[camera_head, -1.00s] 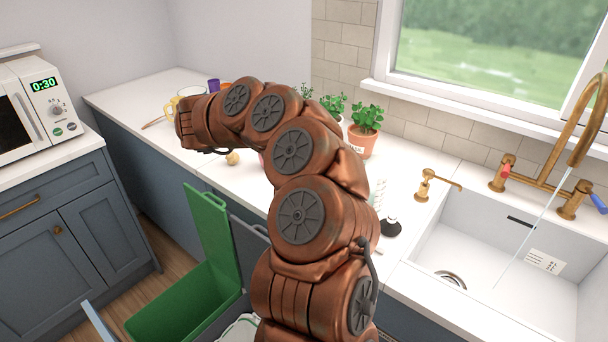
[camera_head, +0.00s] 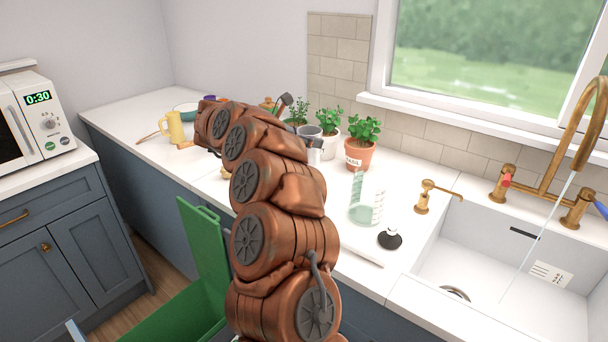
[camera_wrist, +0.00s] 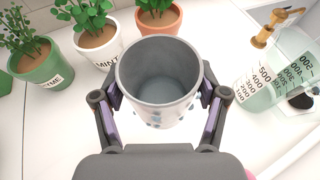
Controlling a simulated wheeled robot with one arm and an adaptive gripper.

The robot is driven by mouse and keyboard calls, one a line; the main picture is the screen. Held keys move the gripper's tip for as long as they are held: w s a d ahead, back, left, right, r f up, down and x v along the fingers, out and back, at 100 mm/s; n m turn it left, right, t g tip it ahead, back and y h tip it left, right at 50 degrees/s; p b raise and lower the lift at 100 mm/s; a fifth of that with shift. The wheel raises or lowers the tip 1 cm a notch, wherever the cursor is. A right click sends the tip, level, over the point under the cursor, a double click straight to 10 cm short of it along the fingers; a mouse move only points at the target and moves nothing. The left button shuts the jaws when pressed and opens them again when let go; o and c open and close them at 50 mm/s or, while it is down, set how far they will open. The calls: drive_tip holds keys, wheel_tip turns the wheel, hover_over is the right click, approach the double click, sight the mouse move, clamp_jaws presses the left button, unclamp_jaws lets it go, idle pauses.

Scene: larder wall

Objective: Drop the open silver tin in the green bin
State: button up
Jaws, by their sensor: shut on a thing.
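The open silver tin (camera_wrist: 160,80) is grey and empty-looking inside, its mouth facing the wrist camera. My gripper (camera_wrist: 160,100) is shut on it, with a finger against each side. Blue-grey specks show at its lower wall; I cannot tell what they are. In the head view the tin (camera_head: 313,132) is above the counter in front of the herb pots, and my arm hides much of the gripper. The green bin (camera_head: 180,312) stands low at the left front, well away from the tin. Its lid (camera_head: 205,250) stands upright, and my arm hides the bin's right part.
Potted herbs, including mint (camera_head: 329,146) and basil (camera_head: 359,154), stand behind the tin. A clear measuring jug (camera_head: 367,203) and a black-topped item (camera_head: 390,239) are to the right. The tap (camera_head: 585,130) runs into the sink (camera_head: 470,260). A yellow mug (camera_head: 172,127) stands at the left.

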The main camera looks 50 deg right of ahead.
wheel_tip(320, 180, down, 8)
drive_tip(key=shift+r+p, duration=0.15)
drive_tip(key=shift+p, duration=0.6)
drive_tip(key=shift+f, duration=0.3)
drive_tip(key=shift+f+b, duration=0.15)
drive_tip(key=shift+b, duration=0.2)
drive_tip(key=o, duration=1.1)
drive_tip(key=shift+o, duration=0.2)
drive_tip(key=shift+r+p, duration=0.3)
drive_tip(key=shift+p, duration=0.15)
drive_tip(key=b+v, duration=0.3)
drive_tip(key=v, duration=0.9)
